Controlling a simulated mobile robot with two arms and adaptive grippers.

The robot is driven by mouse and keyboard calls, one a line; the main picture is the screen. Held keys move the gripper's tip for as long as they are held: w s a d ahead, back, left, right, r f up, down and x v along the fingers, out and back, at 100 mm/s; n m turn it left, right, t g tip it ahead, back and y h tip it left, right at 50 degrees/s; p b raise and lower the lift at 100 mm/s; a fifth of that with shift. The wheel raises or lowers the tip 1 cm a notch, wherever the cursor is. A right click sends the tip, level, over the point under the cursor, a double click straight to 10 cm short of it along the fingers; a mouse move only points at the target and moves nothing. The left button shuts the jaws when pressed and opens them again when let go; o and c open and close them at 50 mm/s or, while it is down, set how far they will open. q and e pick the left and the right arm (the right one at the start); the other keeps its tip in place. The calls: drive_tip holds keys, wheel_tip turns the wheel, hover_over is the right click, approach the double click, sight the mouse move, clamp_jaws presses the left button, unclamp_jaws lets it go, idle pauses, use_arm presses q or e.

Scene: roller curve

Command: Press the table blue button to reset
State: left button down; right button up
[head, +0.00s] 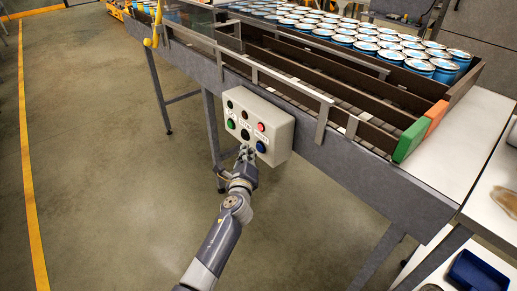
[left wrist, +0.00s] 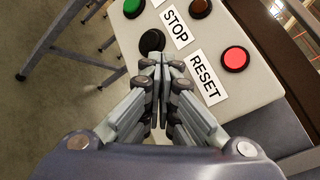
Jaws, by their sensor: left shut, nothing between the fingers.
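A light control box (head: 280,135) hangs on the side of the conveyor table. In the left wrist view the shut fingertips (left wrist: 160,60) lie in front of the panel, by a black button (left wrist: 152,41). A RESET label (left wrist: 208,76) shows there beside the red button (left wrist: 235,58); the blue button is not visible there.
The box also carries a green button (head: 230,124) and dark ones. Above it runs the roller conveyor with side rails (head: 285,85) and many blue cans (head: 390,55). Table legs (head: 212,130) stand behind the arm. The floor (head: 100,150) at left is clear.

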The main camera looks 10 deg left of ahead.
use_arm(q)
drive_tip(key=shift+w+d, duration=0.1)
drive_tip(key=shift+w, duration=0.05)
drive_tip(key=shift+w+d, duration=0.2)
drive_tip(key=shift+w, duration=0.05)
drive_tip(key=shift+w+d+b, duration=0.25)
drive_tip(key=shift+w+b, duration=0.1)
drive_tip(key=shift+b, duration=0.15)
idle(0.7)
idle(0.3)
drive_tip(key=shift+s+a+p, duration=0.45)
drive_tip(key=shift+s+a, duration=0.1)
drive_tip(key=shift+s, duration=0.2)
drive_tip(key=s+a+p, duration=0.1)
drive_tip(key=s, duration=0.1)
drive_tip(key=s+a, duration=0.2)
drive_tip(key=shift+p, duration=0.4)
